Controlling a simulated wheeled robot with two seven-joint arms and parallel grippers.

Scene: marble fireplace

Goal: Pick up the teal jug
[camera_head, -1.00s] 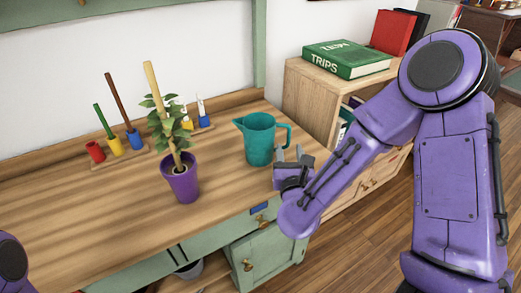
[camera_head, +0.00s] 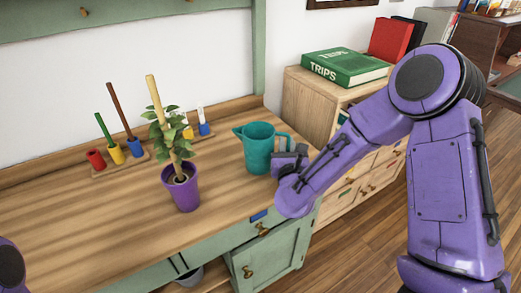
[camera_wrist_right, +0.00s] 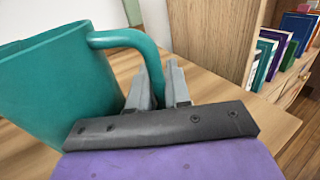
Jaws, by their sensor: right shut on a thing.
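The teal jug (camera_head: 258,148) stands upright on the wooden worktop, near its right end. Its spout points left and its handle is on the right. In the right wrist view the jug (camera_wrist_right: 58,88) fills the left side, and its handle comes down between the fingers. My right gripper (camera_head: 286,151) is at the handle, and in the wrist view its fingers (camera_wrist_right: 162,88) are shut on the handle's lower part. My left gripper is out of view; only a piece of my left arm shows at the lower left.
A purple pot (camera_head: 182,188) with a plant stands left of the jug. Behind it is a wooden rack (camera_head: 122,161) with coloured holders and sticks. A bookcase (camera_head: 310,106) with a green book (camera_head: 345,67) on top stands to the right. The worktop's left front is clear.

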